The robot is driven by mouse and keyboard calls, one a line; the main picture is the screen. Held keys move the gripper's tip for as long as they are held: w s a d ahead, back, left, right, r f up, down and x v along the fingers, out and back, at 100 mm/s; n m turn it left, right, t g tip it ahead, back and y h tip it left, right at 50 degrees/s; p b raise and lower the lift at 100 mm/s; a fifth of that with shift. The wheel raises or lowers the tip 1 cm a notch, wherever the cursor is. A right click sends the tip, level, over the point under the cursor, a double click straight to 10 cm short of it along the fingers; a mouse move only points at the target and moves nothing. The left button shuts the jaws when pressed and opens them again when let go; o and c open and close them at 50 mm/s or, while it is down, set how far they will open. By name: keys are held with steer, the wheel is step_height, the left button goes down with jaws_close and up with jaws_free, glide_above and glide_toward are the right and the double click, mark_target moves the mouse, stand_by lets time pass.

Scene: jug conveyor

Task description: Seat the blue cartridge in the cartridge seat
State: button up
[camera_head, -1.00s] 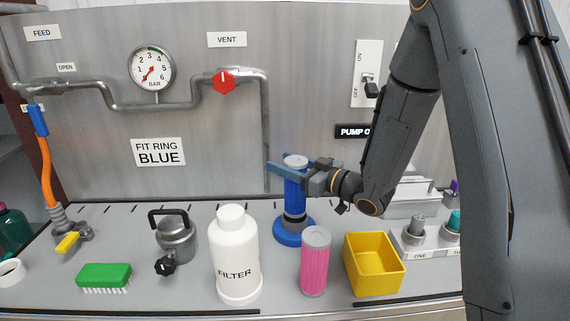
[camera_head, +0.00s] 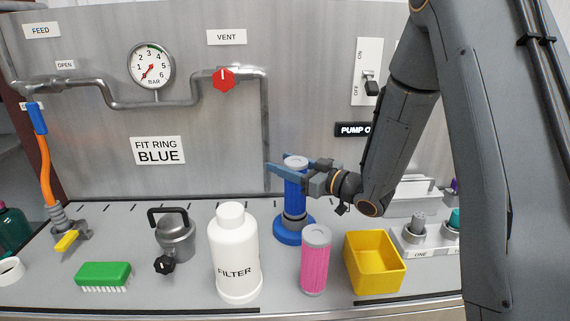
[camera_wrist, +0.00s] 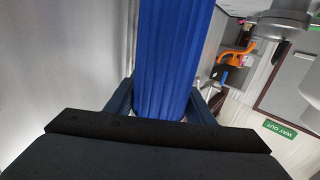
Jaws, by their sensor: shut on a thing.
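The blue cartridge (camera_head: 295,192) stands upright with a pale grey cap. My gripper (camera_head: 294,173) is shut on its upper part, and the wrist view shows the ribbed blue body (camera_wrist: 172,60) between my fingers. The cartridge is directly above the cartridge seat (camera_head: 293,235), a round blue base with a grey collar. Its lower end is at the collar. I cannot tell whether it is fully down in the collar.
A white filter bottle (camera_head: 235,255) and a pink cartridge (camera_head: 315,262) stand in front of the seat. A yellow bin (camera_head: 375,282) is to the right. A metal kettle-like pot (camera_head: 176,238) and a green brush (camera_head: 103,275) are on the left. A pipe (camera_head: 266,140) runs down the panel behind.

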mark_target(295, 188)
steer(key=shift+f+b, duration=1.05)
steer(key=shift+f, duration=0.6)
steer(key=o, duration=1.5)
steer(key=shift+d, duration=0.1)
steer(key=b+v, duration=0.2)
steer(key=v, duration=0.5)
steer(key=shift+s+d, duration=0.2)
steer(key=shift+s, duration=0.1)
